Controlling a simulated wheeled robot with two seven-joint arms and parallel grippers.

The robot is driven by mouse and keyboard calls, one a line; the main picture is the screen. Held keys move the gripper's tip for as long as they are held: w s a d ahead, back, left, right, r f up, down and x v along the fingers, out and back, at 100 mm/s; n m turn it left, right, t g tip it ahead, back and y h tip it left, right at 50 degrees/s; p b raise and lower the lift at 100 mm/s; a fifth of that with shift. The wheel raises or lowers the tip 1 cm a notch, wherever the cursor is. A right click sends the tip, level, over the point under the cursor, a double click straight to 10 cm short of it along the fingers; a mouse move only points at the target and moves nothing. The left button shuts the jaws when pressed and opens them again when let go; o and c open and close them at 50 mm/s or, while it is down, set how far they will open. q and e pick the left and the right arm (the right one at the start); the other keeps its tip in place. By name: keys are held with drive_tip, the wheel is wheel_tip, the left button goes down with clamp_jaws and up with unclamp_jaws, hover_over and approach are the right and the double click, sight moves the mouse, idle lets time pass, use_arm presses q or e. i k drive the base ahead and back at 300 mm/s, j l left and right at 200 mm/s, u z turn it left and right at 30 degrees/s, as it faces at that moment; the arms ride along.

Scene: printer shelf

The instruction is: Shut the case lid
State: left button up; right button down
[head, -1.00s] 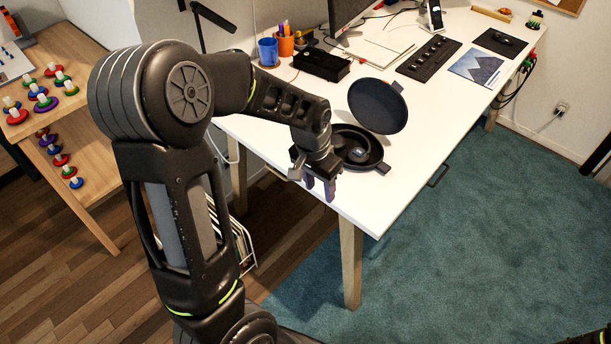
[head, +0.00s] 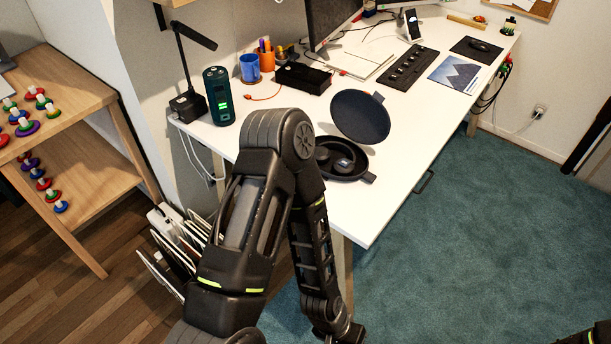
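The case (head: 345,176) is a dark round clamshell lying open on the white desk, near its front edge. Its lid (head: 360,117) stands up at the back, tilted, with its round face towards me. Dark headphones (head: 341,161) lie in the base; my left arm's elbow stands in front of the base's left side. My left forearm hangs down from there, in front of the desk edge, with its wrist at the bottom of the view. The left fingers are cut off below the picture. Only a bit of my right arm shows at the bottom right corner; its gripper is out of view.
A teal cylinder (head: 218,96) and lamp (head: 188,104) stand at the left. The desk (head: 385,192) right of the case is clear.

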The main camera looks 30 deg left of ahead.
sight(362, 116)
drive_tip(key=i+l, duration=0.5)
drive_tip(key=i+l+u, duration=0.15)
drive_tip(key=u, duration=0.15)
drive_tip(key=i+u, duration=0.1)
drive_tip(key=u, duration=1.35)
